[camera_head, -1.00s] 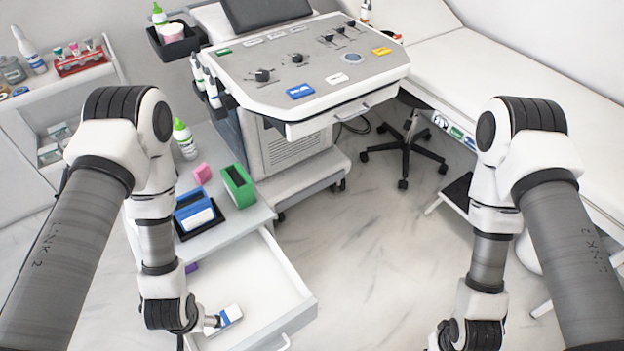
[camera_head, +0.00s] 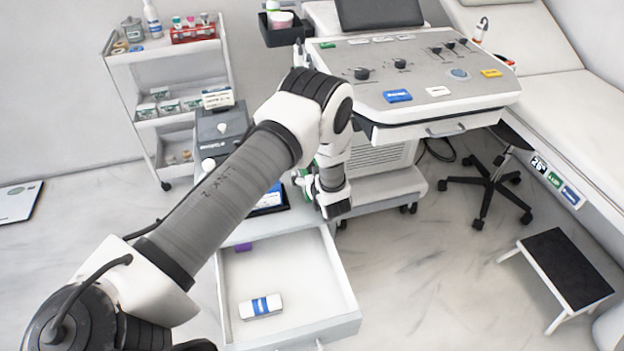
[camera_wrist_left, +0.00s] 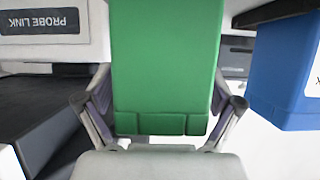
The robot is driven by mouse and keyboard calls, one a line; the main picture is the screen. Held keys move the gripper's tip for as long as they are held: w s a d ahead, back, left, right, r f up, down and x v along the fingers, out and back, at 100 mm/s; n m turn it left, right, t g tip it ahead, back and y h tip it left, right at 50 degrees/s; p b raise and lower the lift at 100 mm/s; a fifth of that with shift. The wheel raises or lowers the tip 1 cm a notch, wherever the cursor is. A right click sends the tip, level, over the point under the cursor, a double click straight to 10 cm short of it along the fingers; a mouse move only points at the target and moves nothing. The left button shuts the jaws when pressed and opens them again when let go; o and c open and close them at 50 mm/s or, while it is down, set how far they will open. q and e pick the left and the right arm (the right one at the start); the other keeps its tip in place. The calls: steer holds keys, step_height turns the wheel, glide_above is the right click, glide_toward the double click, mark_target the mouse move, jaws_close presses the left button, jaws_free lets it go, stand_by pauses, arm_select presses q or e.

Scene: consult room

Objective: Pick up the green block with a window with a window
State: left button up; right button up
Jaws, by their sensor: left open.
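The green block (camera_wrist_left: 165,60) fills the upper middle of the left wrist view. In the head view it is mostly hidden behind my left arm. My left gripper (camera_wrist_left: 163,112) is open, with one finger on each side of the block's near end. I cannot tell whether the fingers touch it. In the head view the left gripper (camera_head: 308,184) is over the cabinet top, beside the ultrasound-like console. The block's window cannot be made out. My right gripper is out of view.
An open white drawer (camera_head: 335,290) below holds a white and blue box (camera_head: 261,307) and a purple block (camera_head: 243,247). A blue item (camera_wrist_left: 285,70) stands close on the right in the wrist view. The console (camera_head: 420,85) rises behind the gripper.

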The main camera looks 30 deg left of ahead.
arm_select(q)
steer(key=shift+s, duration=0.1)
steer(key=c, duration=1.6)
steer(key=shift+r, duration=0.2)
steer(key=shift+c, duration=0.3)
